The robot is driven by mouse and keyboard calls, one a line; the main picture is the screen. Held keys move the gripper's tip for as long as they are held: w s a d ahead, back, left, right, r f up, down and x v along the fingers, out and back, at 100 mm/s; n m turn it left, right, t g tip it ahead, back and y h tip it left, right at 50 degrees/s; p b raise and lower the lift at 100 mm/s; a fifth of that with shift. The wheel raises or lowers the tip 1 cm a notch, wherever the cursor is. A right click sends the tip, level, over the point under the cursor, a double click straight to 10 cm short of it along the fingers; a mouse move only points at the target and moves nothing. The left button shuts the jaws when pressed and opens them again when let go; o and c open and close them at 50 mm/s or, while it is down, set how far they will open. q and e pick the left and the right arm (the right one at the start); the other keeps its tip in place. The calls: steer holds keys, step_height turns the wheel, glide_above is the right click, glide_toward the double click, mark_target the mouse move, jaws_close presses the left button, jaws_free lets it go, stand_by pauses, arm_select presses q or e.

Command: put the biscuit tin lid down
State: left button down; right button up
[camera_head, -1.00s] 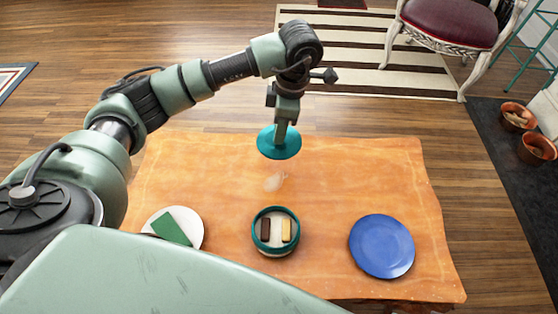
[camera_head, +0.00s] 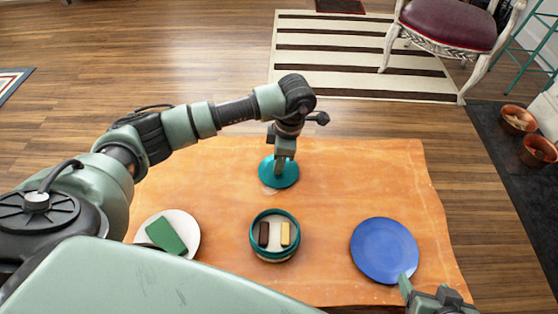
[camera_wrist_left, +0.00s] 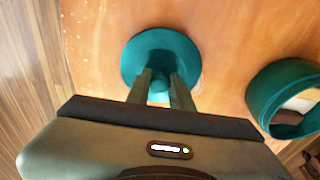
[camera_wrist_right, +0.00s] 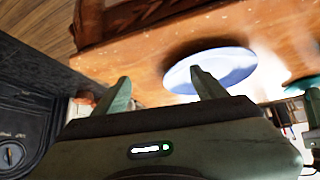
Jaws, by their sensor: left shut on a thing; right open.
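The teal biscuit tin lid (camera_head: 286,178) is at the far middle of the table, low over or on the wood; I cannot tell whether it touches. My left gripper (camera_head: 279,165) points down and is shut on the lid's middle; the lid also shows in the left wrist view (camera_wrist_left: 150,53) between the fingers (camera_wrist_left: 160,90). The open biscuit tin (camera_head: 274,252) stands nearer, with a dark and a pale biscuit inside; its teal rim shows in the left wrist view (camera_wrist_left: 262,90). My right gripper (camera_wrist_right: 160,92) is open and empty by the blue plate (camera_wrist_right: 232,70) at the table's near right.
The blue plate (camera_head: 385,250) lies right of the tin. A white plate (camera_head: 190,222) with a green block (camera_head: 167,236) lies left. The wooden table (camera_head: 380,175) is bare around the lid. A chair (camera_head: 455,25) and striped rug (camera_head: 340,75) are beyond.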

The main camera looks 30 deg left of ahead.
mark_target(285, 169)
steer(key=shift+w, duration=0.1)
arm_select(q)
steer(key=shift+f, duration=0.15)
arm_select(e)
steer(key=shift+w+a+r, duration=0.15)
steer(key=shift+w+r, duration=0.05)
steer(key=shift+w, duration=0.05)
arm_select(q)
steer(key=c, duration=1.3)
jaws_free()
steer(key=shift+o, duration=0.2)
